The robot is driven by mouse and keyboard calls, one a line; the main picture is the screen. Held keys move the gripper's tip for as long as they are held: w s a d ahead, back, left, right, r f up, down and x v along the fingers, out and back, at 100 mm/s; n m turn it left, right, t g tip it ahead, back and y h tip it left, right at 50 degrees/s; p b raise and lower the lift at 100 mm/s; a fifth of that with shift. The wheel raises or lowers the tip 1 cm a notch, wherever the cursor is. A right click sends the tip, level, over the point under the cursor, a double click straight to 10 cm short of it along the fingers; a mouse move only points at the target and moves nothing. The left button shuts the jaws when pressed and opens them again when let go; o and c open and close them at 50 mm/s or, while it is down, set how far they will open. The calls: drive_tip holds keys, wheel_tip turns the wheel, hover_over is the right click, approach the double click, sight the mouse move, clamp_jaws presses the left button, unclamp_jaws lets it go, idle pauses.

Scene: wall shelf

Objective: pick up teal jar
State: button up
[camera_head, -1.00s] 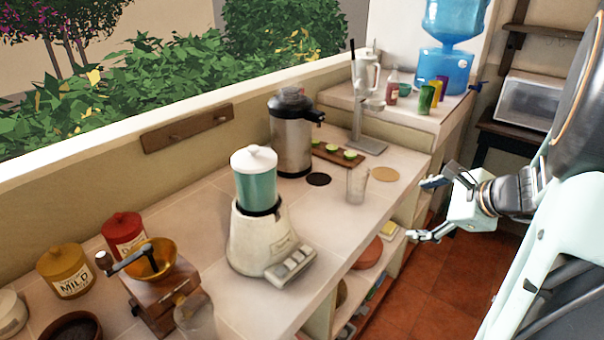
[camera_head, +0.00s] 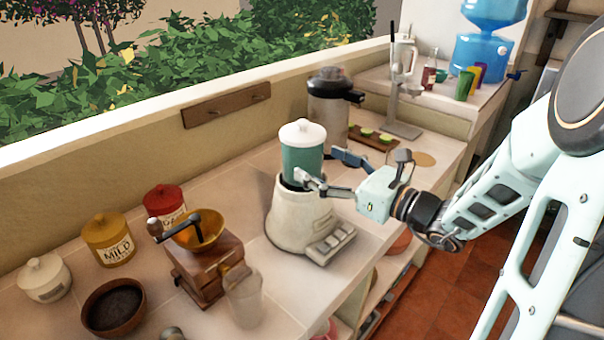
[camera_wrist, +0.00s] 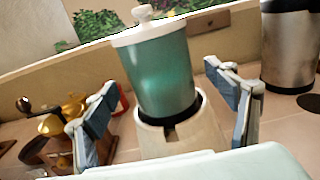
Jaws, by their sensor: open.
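The teal jar (camera_head: 302,158) has a white knobbed lid and sits upright on a cream blender base (camera_head: 300,220) with grey buttons on its front. My gripper (camera_head: 322,170) is open and reaches in from the right, close to the jar's lower part. In the wrist view the jar (camera_wrist: 160,80) stands a little beyond and between the two spread fingers (camera_wrist: 165,115), with a gap on each side. The base (camera_wrist: 180,138) shows below it. Part of the jar's lower right side is hidden by a finger in the head view.
A steel urn (camera_head: 328,105) stands close behind the jar. A wooden grinder (camera_head: 208,270), a clear glass (camera_head: 243,298), a yellow canister (camera_head: 108,240) and a red canister (camera_head: 164,203) are to the left. A low wall runs behind the counter.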

sight(303, 154)
drive_tip(key=shift+x, duration=2.75)
drive_tip(key=shift+r, duration=0.15)
drive_tip(key=c, duration=1.7)
